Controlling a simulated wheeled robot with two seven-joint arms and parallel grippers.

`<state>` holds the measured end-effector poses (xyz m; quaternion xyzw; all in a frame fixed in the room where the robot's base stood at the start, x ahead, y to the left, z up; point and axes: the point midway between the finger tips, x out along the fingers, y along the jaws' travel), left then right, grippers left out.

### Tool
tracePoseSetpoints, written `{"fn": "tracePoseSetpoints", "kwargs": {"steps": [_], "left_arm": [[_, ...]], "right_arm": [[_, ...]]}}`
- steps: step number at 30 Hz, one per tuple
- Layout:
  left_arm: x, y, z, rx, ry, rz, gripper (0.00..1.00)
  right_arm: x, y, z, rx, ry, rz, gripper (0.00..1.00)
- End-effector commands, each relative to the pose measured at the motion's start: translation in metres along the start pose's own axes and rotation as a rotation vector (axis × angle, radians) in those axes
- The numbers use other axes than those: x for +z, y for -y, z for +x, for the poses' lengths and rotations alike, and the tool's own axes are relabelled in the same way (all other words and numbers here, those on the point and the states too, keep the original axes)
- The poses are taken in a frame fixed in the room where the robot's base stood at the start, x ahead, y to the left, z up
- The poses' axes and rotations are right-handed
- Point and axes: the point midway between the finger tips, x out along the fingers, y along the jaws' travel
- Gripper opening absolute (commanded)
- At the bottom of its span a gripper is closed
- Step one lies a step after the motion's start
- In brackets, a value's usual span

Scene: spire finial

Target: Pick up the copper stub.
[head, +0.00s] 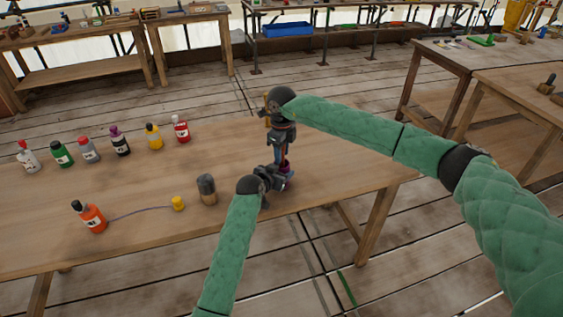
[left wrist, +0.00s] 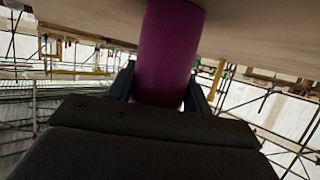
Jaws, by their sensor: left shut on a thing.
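My left gripper (head: 280,180) is at the table's right part. It is shut on a purple cylinder (left wrist: 167,50), which fills the space between its fingers in the left wrist view; a bit of purple (head: 288,184) also shows in the head view. My right gripper (head: 282,155) reaches in from the right and points down just above the left one. Its fingers are too small to tell whether they are open or shut. A small orange-brown piece (head: 267,108) shows beside the right wrist. I cannot make out a copper stub for certain.
A dark cylinder with a greyish top (head: 207,190) stands left of my left gripper. An orange bottle (head: 90,217) lies tilted near a yellow cap (head: 178,203), with a thin cord between. Several labelled bottles (head: 88,150) stand in a back row. The table (head: 150,235) is otherwise mostly clear.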

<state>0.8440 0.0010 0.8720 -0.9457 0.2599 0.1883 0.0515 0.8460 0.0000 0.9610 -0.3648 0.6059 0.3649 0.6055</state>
Motion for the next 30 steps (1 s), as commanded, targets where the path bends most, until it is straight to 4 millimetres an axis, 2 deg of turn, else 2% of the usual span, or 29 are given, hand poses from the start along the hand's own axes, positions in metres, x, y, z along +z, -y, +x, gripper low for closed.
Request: {"fn": "tracePoseSetpoints", "kwargs": {"steps": [8,12,14,23,26,30], "left_arm": [[0.001,0.000,0.000,0.000,0.001,0.000,0.25],[0.001,0.000,0.000,0.000,0.001,0.000,0.25],[0.001,0.000,0.000,0.000,0.001,0.000,0.25],[0.001,0.000,0.000,0.000,0.001,0.000,0.25],[0.001,0.000,0.000,0.000,0.001,0.000,0.25],[0.001,0.000,0.000,0.000,0.001,0.000,0.25]], "right_arm": [[0.000,0.000,0.004,0.000,0.000,-0.001,0.37],[0.000,0.000,0.004,0.000,0.000,-0.001,0.10],[0.000,0.000,0.004,0.000,0.000,0.000,0.00],[0.001,0.000,0.000,-0.001,0.001,0.000,0.00],[0.000,0.001,-0.011,-0.002,0.001,0.000,0.00],[0.001,0.001,-0.035,-0.002,0.002,0.000,0.00]]}}
